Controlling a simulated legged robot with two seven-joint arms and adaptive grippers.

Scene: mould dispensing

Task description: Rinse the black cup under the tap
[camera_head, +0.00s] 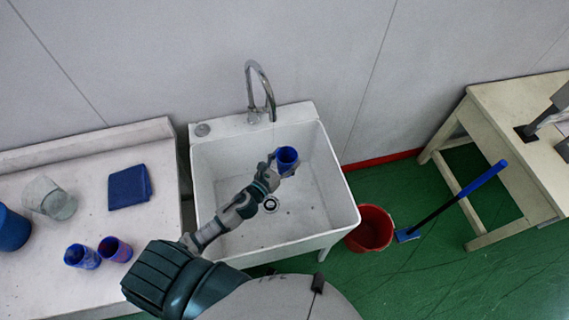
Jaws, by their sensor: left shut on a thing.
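My left gripper (273,170) is shut on a small cup (287,160), which looks blue with a dark inside rather than black. The gripper holds the cup over the white sink (207,165), with the cup's open mouth showing to the camera. The chrome tap (262,88) stands at the sink's back edge, and its curved spout ends behind and a little left of the cup. I cannot tell clearly whether water is running. My right gripper is not in view.
The left counter (110,160) holds a blue cloth (129,187), a clear beaker (50,199), two blue cups (82,256) (115,249) and a blue container (10,230). A red bucket (372,230), a blue-handled tool (455,203) and a wooden table (500,105) stand right.

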